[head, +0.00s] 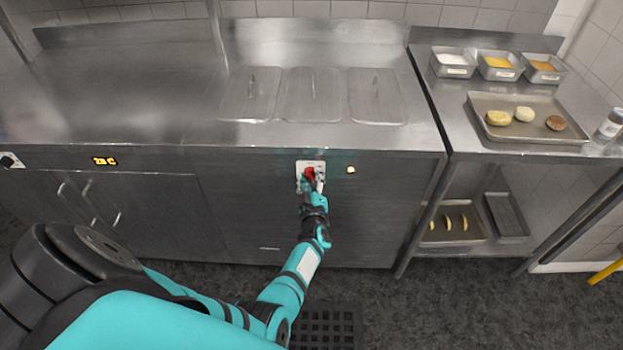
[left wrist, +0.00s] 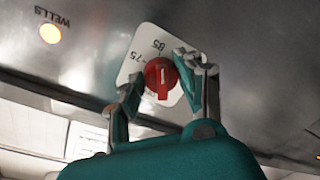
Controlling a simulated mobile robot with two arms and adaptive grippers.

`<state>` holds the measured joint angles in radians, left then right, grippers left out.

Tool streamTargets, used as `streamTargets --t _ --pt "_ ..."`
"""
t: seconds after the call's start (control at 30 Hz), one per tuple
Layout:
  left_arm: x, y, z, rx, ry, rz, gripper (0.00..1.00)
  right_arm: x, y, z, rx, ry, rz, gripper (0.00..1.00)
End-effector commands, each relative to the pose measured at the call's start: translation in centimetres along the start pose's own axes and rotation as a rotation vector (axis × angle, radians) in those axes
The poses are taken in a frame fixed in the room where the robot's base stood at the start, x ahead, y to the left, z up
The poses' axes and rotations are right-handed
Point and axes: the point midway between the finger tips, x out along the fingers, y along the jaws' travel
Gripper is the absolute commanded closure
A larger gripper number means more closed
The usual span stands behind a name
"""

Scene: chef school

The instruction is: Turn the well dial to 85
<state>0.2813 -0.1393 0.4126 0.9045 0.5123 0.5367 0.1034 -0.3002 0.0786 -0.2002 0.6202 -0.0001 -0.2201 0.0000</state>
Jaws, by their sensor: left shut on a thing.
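The red well dial (head: 309,173) sits on a white plate (head: 301,166) on the steel counter front. In the left wrist view the dial (left wrist: 160,76) carries a white pointer line, running roughly in line with the printed 85; a 75 also shows on the plate (left wrist: 134,62). The exact reading is hard to tell. My left gripper (head: 314,179) is at the dial; in the left wrist view its two fingers (left wrist: 162,71) are on either side of the dial, shut on it. The fingers hide part of the plate. My right gripper is not in view.
A lit lamp (head: 351,170) is right of the dial; it is labelled WELLS in the left wrist view (left wrist: 50,33). Lidded wells (head: 313,94) are set in the counter above. A display (head: 105,161) is at left. A side table holds a tray (head: 530,134) with food.

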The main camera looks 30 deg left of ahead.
Motion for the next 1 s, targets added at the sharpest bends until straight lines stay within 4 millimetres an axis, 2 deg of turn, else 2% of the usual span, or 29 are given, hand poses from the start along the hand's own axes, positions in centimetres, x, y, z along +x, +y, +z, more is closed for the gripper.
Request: streamTargets --t 0.5,0.53,0.67,0.7,1.0 --pt "-0.07 0.0 0.16 0.022 -0.002 0.0 0.96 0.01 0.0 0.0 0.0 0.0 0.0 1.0" --pt "-0.07 0.0 0.16 0.021 -0.002 0.0 0.61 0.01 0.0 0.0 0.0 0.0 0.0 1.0" --pt "-0.06 -0.02 0.13 0.021 -0.001 0.0 0.44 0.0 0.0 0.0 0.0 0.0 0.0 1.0" --pt "-0.05 -0.02 0.12 0.02 -0.001 0.0 0.41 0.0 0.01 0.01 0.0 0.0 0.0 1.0" --pt "-0.02 -0.02 0.04 0.006 0.0 0.0 0.41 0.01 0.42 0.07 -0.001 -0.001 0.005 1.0"
